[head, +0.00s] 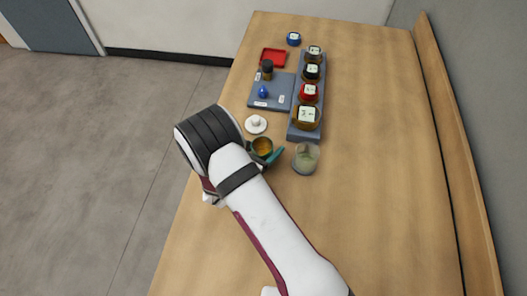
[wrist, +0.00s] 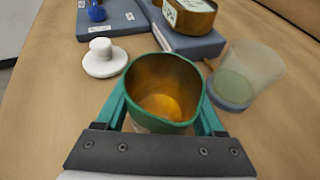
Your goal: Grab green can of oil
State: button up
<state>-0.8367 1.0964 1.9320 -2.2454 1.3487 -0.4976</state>
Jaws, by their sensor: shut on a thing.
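My gripper (wrist: 163,115) is shut on a green-rimmed can (wrist: 135,100), its teal fingers on either side of it. The can is open at the top and shows an amber inside. In the head view the same can (head: 263,147) sits at the end of my arm, partly hidden by the gripper (head: 264,156). I cannot tell whether its base touches the table.
A translucent cup (head: 306,158) stands close to the right of the can. A white lidded piece (head: 256,124) lies behind it. A blue-grey rack (head: 304,134) holds several labelled jars. A grey tray (head: 284,88) and red tray (head: 279,52) are farther back. The table's right side is clear.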

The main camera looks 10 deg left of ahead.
jog(key=shift+r, duration=0.1)
jog(key=shift+r, duration=0.85)
jog(key=r, duration=0.2)
jog(key=shift+d+r, duration=0.2)
jog(key=shift+r, duration=0.1)
jog(key=s+d+r, duration=0.1)
jog(key=d+r, duration=0.5)
jog(key=d, duration=0.5)
jog(key=shift+s+r, duration=0.3)
jog(key=shift+s, duration=0.05)
